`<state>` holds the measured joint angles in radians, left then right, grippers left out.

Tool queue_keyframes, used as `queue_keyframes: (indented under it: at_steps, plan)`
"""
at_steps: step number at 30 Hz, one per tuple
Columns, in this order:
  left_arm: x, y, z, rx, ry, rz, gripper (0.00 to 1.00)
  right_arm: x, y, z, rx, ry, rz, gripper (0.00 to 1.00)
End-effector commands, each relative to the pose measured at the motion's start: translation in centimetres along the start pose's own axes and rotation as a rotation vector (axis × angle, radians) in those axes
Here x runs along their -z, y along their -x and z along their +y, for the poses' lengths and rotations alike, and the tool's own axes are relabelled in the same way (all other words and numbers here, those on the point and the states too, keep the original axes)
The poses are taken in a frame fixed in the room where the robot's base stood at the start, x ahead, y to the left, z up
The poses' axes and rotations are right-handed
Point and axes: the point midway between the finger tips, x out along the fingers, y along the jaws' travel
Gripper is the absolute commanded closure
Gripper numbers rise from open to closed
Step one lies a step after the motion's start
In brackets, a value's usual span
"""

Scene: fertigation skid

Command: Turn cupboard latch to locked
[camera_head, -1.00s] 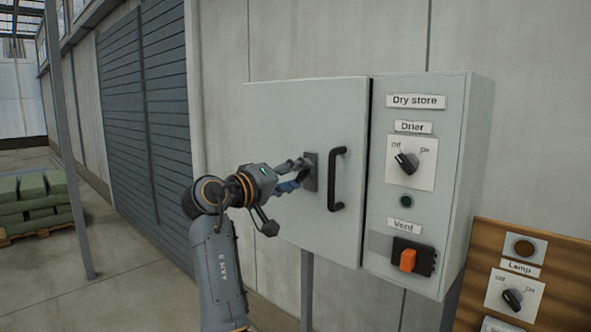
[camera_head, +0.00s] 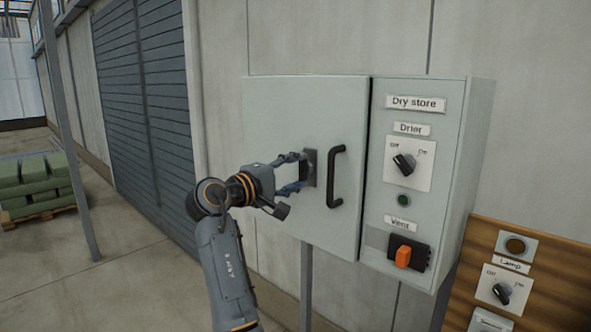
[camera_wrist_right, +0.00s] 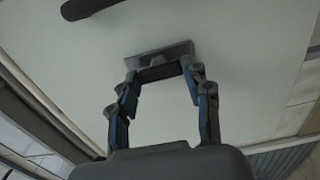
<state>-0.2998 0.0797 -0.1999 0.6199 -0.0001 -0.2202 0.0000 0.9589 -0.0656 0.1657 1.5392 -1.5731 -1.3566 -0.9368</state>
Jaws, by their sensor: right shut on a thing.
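The grey cupboard (camera_head: 275,120) has a closed door with a small dark latch plate (camera_head: 311,160) left of the black bar handle (camera_head: 334,178). My right gripper (camera_head: 304,171) reaches the plate from the left, its two fingers one above the other. In the right wrist view the gripper (camera_wrist_right: 158,74) is shut on the dark latch (camera_wrist_right: 158,72), which spans between the fingertips in front of its plate (camera_wrist_right: 165,52). The head view mostly hides the latch behind the fingers. My left gripper is out of view.
Right of the door, the "Dry store" panel carries a Drier knob (camera_head: 404,164), a green button (camera_head: 403,199) and an orange Vent switch (camera_head: 403,257). A wooden board (camera_head: 465,285) with a Lamp knob (camera_head: 502,293) stands lower right. Green sacks (camera_head: 35,180) lie on a pallet far left.

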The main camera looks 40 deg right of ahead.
Motion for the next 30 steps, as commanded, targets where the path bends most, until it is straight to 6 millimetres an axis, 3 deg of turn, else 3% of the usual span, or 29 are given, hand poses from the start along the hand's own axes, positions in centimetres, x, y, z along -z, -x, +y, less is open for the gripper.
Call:
queue_keyframes:
  at_steps: [12,13,16,26,30]
  plan:
    - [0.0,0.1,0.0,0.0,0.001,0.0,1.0,0.0,0.0,0.2,-0.006,0.008,0.002,0.83]
    - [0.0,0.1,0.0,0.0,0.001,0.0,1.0,0.0,0.0,0.2,-0.006,0.008,0.002,0.49]
    - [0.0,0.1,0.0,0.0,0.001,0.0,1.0,0.0,0.0,0.2,-0.005,0.008,0.002,0.29]
    - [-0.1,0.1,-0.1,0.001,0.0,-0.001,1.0,0.0,0.1,0.1,-0.002,0.007,0.001,0.28]
    - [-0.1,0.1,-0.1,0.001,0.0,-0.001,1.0,0.1,1.4,0.0,-0.001,0.008,0.004,0.28]
